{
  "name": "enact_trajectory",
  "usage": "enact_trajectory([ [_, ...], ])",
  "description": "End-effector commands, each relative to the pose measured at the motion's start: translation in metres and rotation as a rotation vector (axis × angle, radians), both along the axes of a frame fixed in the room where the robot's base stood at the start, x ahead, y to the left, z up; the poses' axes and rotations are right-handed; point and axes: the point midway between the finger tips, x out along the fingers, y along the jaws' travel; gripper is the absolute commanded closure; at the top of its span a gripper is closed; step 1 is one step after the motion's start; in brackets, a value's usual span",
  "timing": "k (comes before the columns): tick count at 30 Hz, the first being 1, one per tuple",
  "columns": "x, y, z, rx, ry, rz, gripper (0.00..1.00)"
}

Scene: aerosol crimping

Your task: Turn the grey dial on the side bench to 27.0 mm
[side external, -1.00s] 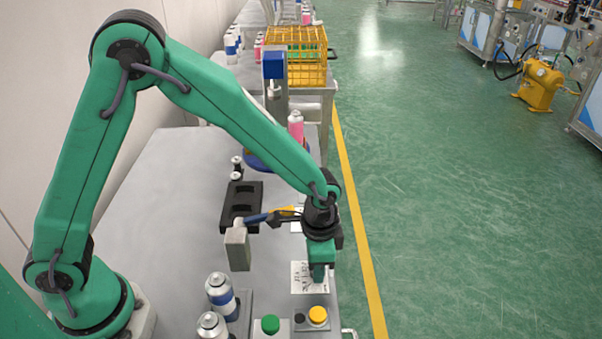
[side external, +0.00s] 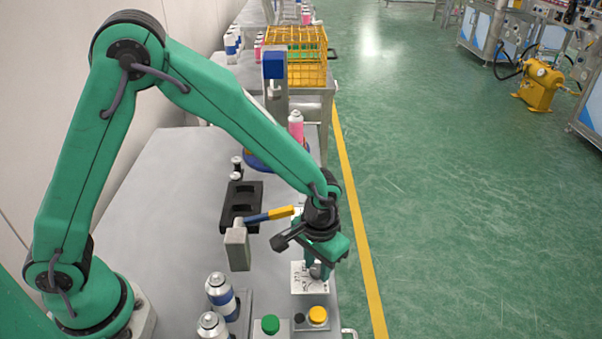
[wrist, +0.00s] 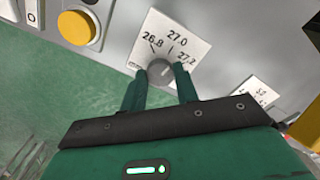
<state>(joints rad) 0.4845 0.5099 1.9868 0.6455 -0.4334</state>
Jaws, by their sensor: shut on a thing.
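The grey dial (wrist: 160,72) sits on a white scale plate (wrist: 182,32) marked 26.8, 27.0 and 27.2 in the wrist view. My gripper (wrist: 161,76) is shut on the dial, with one green finger on each side of it. I cannot make out which mark the dial points to. In the side external view my gripper (side external: 318,270) is low over the plate (side external: 300,284) on the bench, and it covers part of it.
A yellow button (side external: 318,316) and a green button (side external: 270,325) are in front of the plate. A grey post with a blue and yellow handle (side external: 266,217) stands close on the left. Cans (side external: 221,292) stand further left. A second marked plate (wrist: 254,95) shows in the wrist view.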

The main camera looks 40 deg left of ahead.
Motion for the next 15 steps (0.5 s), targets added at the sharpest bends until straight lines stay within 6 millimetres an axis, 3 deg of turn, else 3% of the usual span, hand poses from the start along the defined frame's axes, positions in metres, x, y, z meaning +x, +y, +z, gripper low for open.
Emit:
enact_trajectory([
  [15, 0.001, -0.0004, 0.0016, -0.001, -0.003, 0.165, 0.93],
])
